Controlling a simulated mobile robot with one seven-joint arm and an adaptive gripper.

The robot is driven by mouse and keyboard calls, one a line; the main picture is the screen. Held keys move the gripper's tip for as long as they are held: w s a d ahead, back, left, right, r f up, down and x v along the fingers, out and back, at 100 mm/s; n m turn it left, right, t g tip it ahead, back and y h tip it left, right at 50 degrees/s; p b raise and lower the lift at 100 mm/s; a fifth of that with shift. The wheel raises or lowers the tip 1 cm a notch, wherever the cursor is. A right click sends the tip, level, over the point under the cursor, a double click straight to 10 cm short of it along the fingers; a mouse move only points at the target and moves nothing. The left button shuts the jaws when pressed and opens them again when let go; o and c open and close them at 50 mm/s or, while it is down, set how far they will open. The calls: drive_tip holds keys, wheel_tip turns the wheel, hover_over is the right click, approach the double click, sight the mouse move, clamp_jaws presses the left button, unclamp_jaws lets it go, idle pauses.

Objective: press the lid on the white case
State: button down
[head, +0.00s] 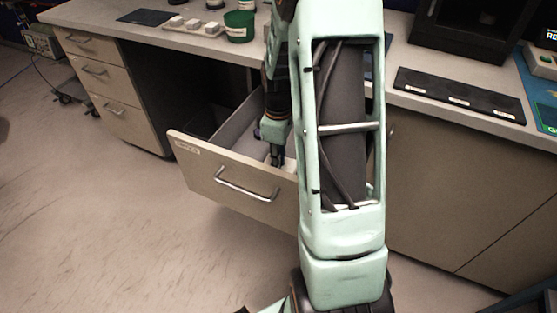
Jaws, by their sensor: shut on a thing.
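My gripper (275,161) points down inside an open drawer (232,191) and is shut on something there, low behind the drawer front. A small part of a white object (290,163) shows right beside the fingers. I cannot tell whether it is the white case or its lid. My own arm and the drawer front hide most of it. On the counter, several small white pieces (194,26) stand in a row on a pale strip; I cannot make out a case or lid among them.
The drawer juts out from under the counter (400,105), with its handle (246,186) in front. A green pot (239,26), a dark mat (147,17) and a black tray (459,94) lie on the counter.

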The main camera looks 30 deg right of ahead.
drive_tip(key=c, duration=1.7)
unclamp_jaws()
drive_tip(key=shift+c, duration=0.2)
drive_tip(key=o, duration=0.5)
drive_tip(key=shift+r, duration=0.1)
drive_tip(key=shift+r+p, duration=2.75)
drive_tip(key=shift+r, duration=0.7)
clamp_jaws()
